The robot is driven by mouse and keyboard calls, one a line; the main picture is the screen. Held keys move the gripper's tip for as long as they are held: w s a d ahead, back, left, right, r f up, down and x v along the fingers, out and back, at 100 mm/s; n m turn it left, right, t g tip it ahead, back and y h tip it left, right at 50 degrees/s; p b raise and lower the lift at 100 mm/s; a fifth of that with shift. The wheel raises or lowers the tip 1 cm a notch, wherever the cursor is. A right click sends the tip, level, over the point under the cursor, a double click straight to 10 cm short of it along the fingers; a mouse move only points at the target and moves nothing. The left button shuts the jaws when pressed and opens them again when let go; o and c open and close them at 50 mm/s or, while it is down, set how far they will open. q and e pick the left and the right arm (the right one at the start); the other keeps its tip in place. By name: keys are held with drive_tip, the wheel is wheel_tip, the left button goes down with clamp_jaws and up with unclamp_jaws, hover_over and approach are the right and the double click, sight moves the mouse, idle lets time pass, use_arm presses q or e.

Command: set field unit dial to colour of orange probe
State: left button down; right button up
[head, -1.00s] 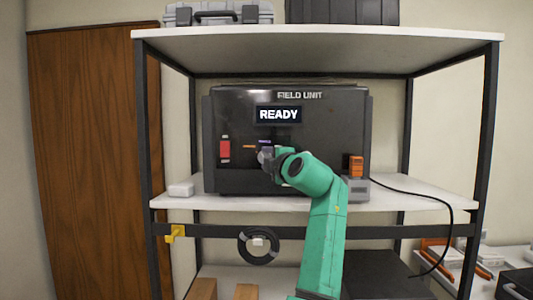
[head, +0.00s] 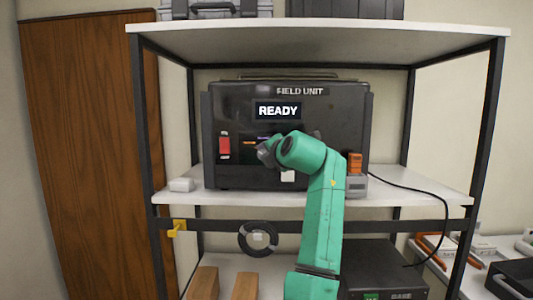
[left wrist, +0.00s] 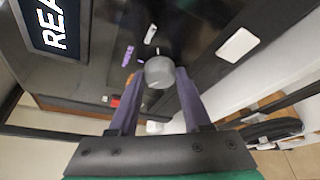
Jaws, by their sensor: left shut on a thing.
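The black field unit (head: 335,130) stands on the middle shelf, its screen (head: 278,111) reading READY. Its round grey dial (left wrist: 160,72) shows in the left wrist view. My left gripper (head: 266,153) is at the front panel; in the left wrist view its two fingers (left wrist: 157,76) are closed on opposite sides of the dial. A purple label (left wrist: 127,56) and a white label (left wrist: 150,34) lie near the dial; an orange mark (head: 249,143) shows in the head view. An orange piece (head: 355,162), possibly the probe, sits in a grey holder at the unit's right.
A red switch (head: 225,147) is left of the dial, and a white square (head: 288,176) is below it. A small white box (head: 181,185) stands on the shelf at left. A black cable (head: 425,192) hangs at right. Dark shelf posts (head: 487,120) flank the unit.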

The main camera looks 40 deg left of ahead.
use_arm(q)
drive_tip(key=shift+r, duration=0.35)
drive_tip(key=shift+c, duration=1.8)
unclamp_jaws()
drive_tip(key=shift+w+f, duration=0.15)
drive_tip(key=shift+f, duration=0.05)
drive_tip(key=b+v, duration=0.4)
drive_tip(key=v, duration=1)
drive_tip(key=shift+s+d+b, duration=0.2)
drive_tip(key=shift+s+b, duration=0.05)
drive_tip(key=shift+b, duration=0.05)
drive_tip(key=shift+f, duration=0.2)
